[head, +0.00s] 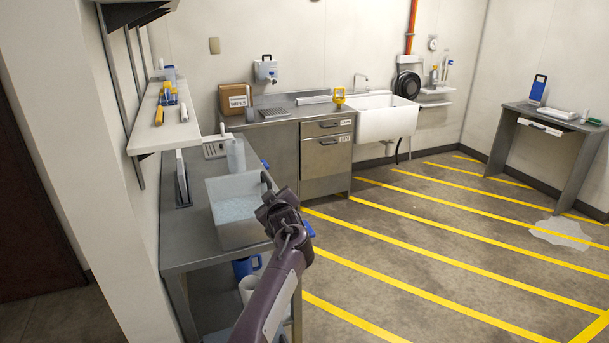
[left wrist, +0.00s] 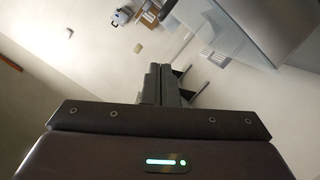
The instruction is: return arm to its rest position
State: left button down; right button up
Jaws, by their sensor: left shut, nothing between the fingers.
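My left arm (head: 273,290) rises from the bottom of the head view, bent at a dark joint. Its left gripper (head: 266,180) is at the upper end, in front of the right edge of the grey basin on the steel bench. In the left wrist view the two dark fingers of the left gripper (left wrist: 163,80) are together, with nothing seen between them. Whether the gripper touches the basin cannot be told. My right gripper is in neither view.
The steel bench (head: 185,240) carries the grey basin (head: 232,238) and a pale bottle (head: 236,156). A wall shelf (head: 165,135) hangs above it. A sink (head: 386,118) and cabinet (head: 327,158) stand behind. The striped floor (head: 430,240) at right is mostly clear.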

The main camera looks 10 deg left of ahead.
pick_arm(q)
jog(key=s+d+f+m+g+h, duration=0.1)
jog(key=s+f+m+g+h, duration=0.2)
jog(key=s+f, duration=0.55)
jog(key=s+d+f+m+g+h, duration=0.1)
jog(key=s+f+m+h, duration=0.4)
jog(key=s, duration=0.6)
jog(key=s+d+m+g, duration=0.3)
jog(key=s+d, duration=0.1)
jog(key=s, duration=1)
jog(key=s+d+m+g, duration=0.3)
jog(key=s+m, duration=0.1)
jog(key=s, duration=1.1)
notch_tip(320, 180, down, 29)
jog(key=s+g, duration=0.1)
jog(key=s+a+f, duration=0.1)
jog(key=s+f, duration=0.8)
jog(key=s, duration=0.1)
jog(key=s+a+f+g, duration=0.1)
jog(key=s+a+f, duration=0.1)
jog(key=s+f, duration=0.8)
jog(key=shift+a+g, duration=0.25)
jog(key=shift+g, duration=0.05)
